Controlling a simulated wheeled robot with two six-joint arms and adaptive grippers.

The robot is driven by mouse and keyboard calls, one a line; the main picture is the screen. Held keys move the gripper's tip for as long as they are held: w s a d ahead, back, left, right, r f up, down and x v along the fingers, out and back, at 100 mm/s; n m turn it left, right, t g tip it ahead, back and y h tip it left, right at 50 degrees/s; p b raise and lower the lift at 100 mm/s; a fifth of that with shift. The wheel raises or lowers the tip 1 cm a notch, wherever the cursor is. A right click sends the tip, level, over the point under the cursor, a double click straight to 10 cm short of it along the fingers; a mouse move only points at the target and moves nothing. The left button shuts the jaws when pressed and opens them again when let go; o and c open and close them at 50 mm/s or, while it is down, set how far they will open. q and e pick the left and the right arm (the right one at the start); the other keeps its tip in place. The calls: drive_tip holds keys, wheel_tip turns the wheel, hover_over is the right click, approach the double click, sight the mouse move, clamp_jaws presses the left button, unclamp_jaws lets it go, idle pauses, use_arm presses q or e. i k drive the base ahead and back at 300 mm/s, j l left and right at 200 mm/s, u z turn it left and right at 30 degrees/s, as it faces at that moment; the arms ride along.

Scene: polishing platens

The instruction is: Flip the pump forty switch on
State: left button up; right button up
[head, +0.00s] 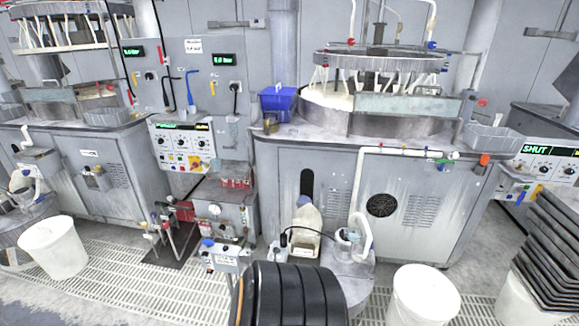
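I cannot tell which switch is the pump forty switch, as the labels are too small to read. A white control panel (183,144) with dials, small buttons and a lit green display is on the wall between the two platen machines. A small grey control box (226,257) with a label and a blue knob stands low in front, at the centre left. A grey pump unit (222,213) with a round dial sits behind it. Another panel (546,165) at the right edge shows "SHUT" in green. Neither of my grippers is in view.
Polishing machines with round platens (385,85) stand left and right. A black ribbed stack (290,295) blocks the bottom centre. White buckets (53,247) and (424,295) and a jug (303,232) stand low. Grated floor (115,285) is open at the lower left.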

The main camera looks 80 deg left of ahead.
sight(276, 250)
drive_tip(key=u, duration=2.8)
